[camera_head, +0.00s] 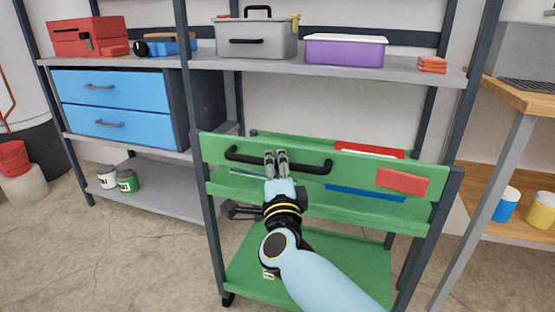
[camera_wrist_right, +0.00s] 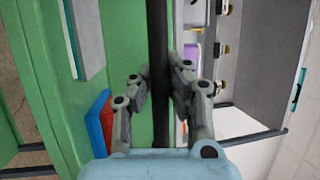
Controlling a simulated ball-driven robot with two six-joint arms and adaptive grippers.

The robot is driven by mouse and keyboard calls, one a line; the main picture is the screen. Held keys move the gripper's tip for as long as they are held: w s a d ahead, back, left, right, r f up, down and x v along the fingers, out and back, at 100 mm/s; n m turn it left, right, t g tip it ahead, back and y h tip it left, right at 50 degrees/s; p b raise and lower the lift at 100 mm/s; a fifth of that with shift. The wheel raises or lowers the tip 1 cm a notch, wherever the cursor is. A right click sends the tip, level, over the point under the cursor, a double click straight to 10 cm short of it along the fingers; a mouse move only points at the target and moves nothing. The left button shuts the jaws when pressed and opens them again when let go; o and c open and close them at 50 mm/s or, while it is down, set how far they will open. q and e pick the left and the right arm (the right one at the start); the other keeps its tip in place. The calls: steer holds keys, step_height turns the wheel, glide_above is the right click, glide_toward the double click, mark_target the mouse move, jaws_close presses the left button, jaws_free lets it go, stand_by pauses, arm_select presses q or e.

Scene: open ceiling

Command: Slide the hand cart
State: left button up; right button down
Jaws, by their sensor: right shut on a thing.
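The green hand cart (camera_head: 330,265) stands in front of the shelf unit, with dark posts and a lower green deck. Its black handle bar (camera_head: 305,166) runs along the front of the upper green panel. My right gripper (camera_head: 276,155) is at the middle of the handle, its fingers shut around it. In the right wrist view the handle (camera_wrist_right: 158,50) passes between the two fingers of the gripper (camera_wrist_right: 159,80). My left gripper is not in view.
Behind the cart stands a grey shelf (camera_head: 270,60) with a grey toolbox (camera_head: 257,35), a purple bin (camera_head: 345,50) and blue drawers (camera_head: 110,105). Paint cans (camera_head: 127,181) sit on the low shelf at left. A wooden workbench (camera_head: 520,95) is close at right. Concrete floor (camera_head: 100,245) is clear at front left.

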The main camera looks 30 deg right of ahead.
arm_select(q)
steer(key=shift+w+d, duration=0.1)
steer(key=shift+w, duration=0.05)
arm_select(e)
steer(key=shift+f, duration=0.25)
steer(key=c, duration=1.2)
jaws_free()
steer(key=shift+r, duration=0.1)
steer(key=shift+c, duration=0.2)
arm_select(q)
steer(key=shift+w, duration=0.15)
